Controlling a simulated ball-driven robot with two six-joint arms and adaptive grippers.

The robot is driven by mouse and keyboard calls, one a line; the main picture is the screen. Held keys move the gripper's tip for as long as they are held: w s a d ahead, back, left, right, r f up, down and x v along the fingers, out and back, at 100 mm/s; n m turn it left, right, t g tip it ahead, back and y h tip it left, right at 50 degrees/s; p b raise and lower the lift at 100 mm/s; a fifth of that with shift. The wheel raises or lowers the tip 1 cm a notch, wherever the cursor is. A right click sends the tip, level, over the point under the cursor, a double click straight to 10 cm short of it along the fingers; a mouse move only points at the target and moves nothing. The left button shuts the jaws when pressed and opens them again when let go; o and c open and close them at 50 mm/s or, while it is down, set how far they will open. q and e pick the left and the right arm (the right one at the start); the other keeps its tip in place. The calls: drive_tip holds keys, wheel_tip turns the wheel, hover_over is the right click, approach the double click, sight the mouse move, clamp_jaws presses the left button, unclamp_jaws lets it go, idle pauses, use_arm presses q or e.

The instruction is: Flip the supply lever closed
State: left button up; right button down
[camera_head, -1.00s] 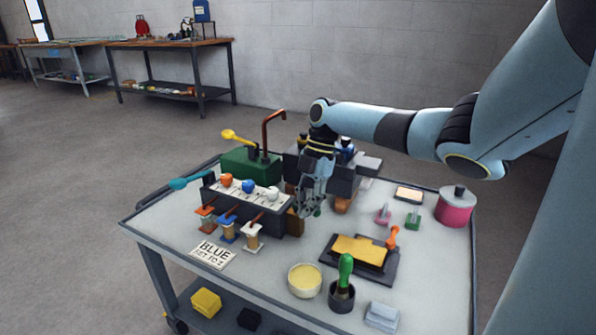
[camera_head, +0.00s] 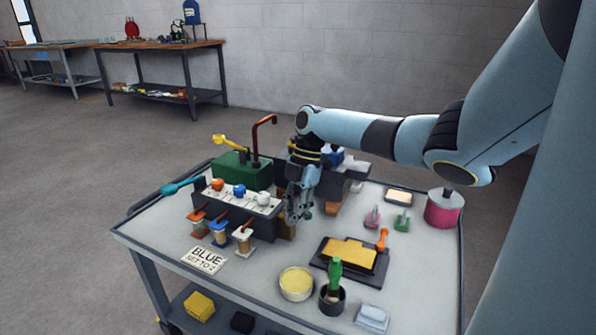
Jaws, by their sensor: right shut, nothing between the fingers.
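A cyan lever (camera_head: 180,187) sticks out to the left from the left end of a dark block with a pale top panel (camera_head: 246,193). A yellow-handled lever (camera_head: 229,141) stands up, tilted left, on a green box (camera_head: 243,169). No label shows which one is the supply lever. My right gripper (camera_head: 296,214) points down, shut and empty, just right of the dark block's right end; I cannot tell whether it touches anything. It hides part of the dark machine (camera_head: 343,178) behind it. My left gripper is not in view.
Orange, blue and white knobs sit on the panel, with spools (camera_head: 220,234) in front. A card reading BLUE (camera_head: 205,260) lies at the front left. A yellow-topped plate (camera_head: 348,257), cream bowl (camera_head: 296,284), dark cup (camera_head: 332,299) and pink pot (camera_head: 444,208) take up the cart's right side.

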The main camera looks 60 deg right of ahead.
drive_tip(key=a+p+v, duration=0.2)
drive_tip(key=v, duration=0.7)
drive_tip(key=shift+w+d+r, duration=0.15)
drive_tip(key=shift+w+r, duration=0.05)
drive_tip(key=shift+r, duration=0.5)
